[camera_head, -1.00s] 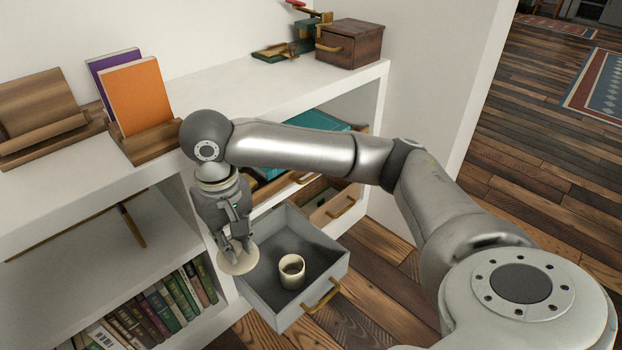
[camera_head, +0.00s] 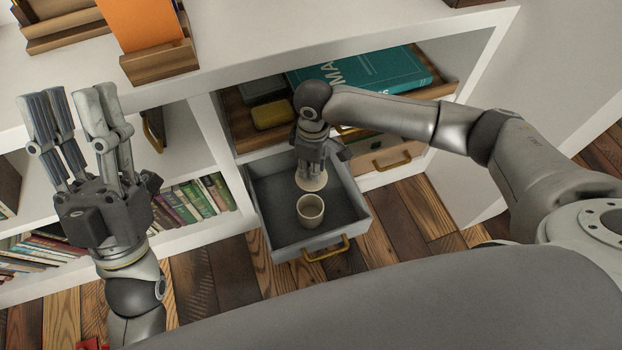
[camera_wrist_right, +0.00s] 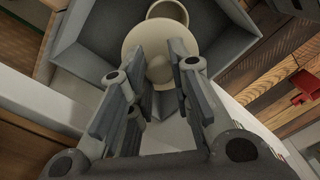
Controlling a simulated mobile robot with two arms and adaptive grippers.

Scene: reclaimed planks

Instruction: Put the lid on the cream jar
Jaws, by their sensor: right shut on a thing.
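The cream jar (camera_head: 310,212) stands upright and open-topped in the pulled-out grey drawer (camera_head: 285,252). My right gripper (camera_head: 312,172) points down over the drawer, behind the jar. It is shut on the round cream lid (camera_head: 312,183). In the right wrist view the fingers (camera_wrist_right: 157,66) close around the lid's knob, and the lid (camera_wrist_right: 135,48) covers part of the jar (camera_wrist_right: 166,11). The lid looks beside the jar's mouth, not on it; its height is hard to tell. My left gripper (camera_head: 76,110) is at the left, fingers up, open and empty.
Books (camera_head: 190,200) fill the lower left shelf. A wooden stand (camera_head: 160,62) is on top.

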